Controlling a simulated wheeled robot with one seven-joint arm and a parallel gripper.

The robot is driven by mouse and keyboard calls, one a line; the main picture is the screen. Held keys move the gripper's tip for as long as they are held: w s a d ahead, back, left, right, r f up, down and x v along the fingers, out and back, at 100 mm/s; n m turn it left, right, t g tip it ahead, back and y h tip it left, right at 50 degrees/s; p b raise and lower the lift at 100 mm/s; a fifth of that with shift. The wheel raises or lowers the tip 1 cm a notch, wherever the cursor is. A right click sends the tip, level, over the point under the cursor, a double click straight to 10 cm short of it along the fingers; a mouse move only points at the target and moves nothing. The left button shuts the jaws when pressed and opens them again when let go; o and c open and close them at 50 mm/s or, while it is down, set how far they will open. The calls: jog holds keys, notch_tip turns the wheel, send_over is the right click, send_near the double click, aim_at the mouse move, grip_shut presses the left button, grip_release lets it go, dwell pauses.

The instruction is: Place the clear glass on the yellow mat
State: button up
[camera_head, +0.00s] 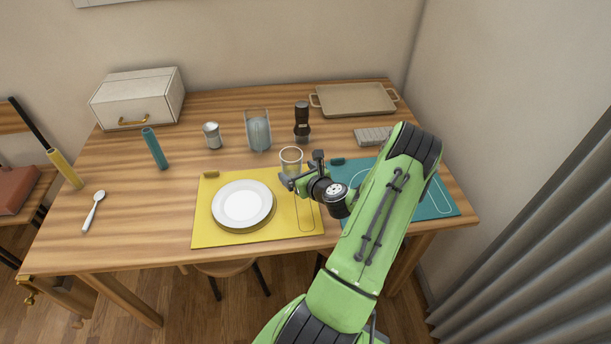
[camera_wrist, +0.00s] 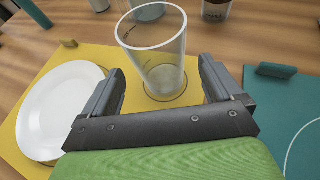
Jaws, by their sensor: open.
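The clear glass (camera_head: 290,157) stands upright at the back right part of the yellow mat (camera_head: 212,236). In the wrist view the glass (camera_wrist: 154,50) stands just beyond my fingertips, its base within a circle outline on the yellow mat (camera_wrist: 88,54). My gripper (camera_head: 286,182) is open and empty at the near side of the glass. In the wrist view the two fingers of my gripper (camera_wrist: 160,78) are spread wide, one toward each side of the glass. I see no contact between the fingers and the glass.
A white plate (camera_head: 243,204) lies on the yellow mat, left of my gripper. A teal mat (camera_head: 435,204) lies to the right, partly behind my arm. A clear pitcher (camera_head: 258,132), a can (camera_head: 212,135) and a dark grinder (camera_head: 302,122) stand behind. The table's left middle is mostly free.

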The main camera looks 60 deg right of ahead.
jog(key=v, duration=0.7)
jog(key=shift+s+a+r, duration=0.1)
jog(key=shift+w+a+r+n, duration=0.1)
jog(key=shift+w+a+n, duration=0.1)
jog(key=shift+w+n, duration=0.1)
jog(key=w+a+r+n+g+y, duration=0.2)
jog(key=w+a+r+n+y, duration=0.1)
jog(key=a+n, duration=0.5)
jog(key=w+a+r+n+g+y, duration=0.1)
jog(key=w+a+r+n+y, duration=0.15)
jog(key=a+n, duration=0.5)
jog(key=w+a+r+n+g+y, duration=0.2)
jog(key=w+a+r+n+y, duration=0.1)
jog(key=a+n, duration=0.5)
jog(key=s+a+r+n+h, duration=0.1)
jog(key=s+a+r+n, duration=0.4)
jog(key=s+n, duration=0.3)
jog(key=s+a+r+n+g+h, duration=0.1)
jog(key=s+a+r+n, duration=0.5)
jog(key=s+r+n, duration=0.1)
jog(key=shift+s+a+n+h, duration=0.2)
jog(key=shift+s+n+h, duration=0.15)
jog(key=shift+s+n, duration=0.5)
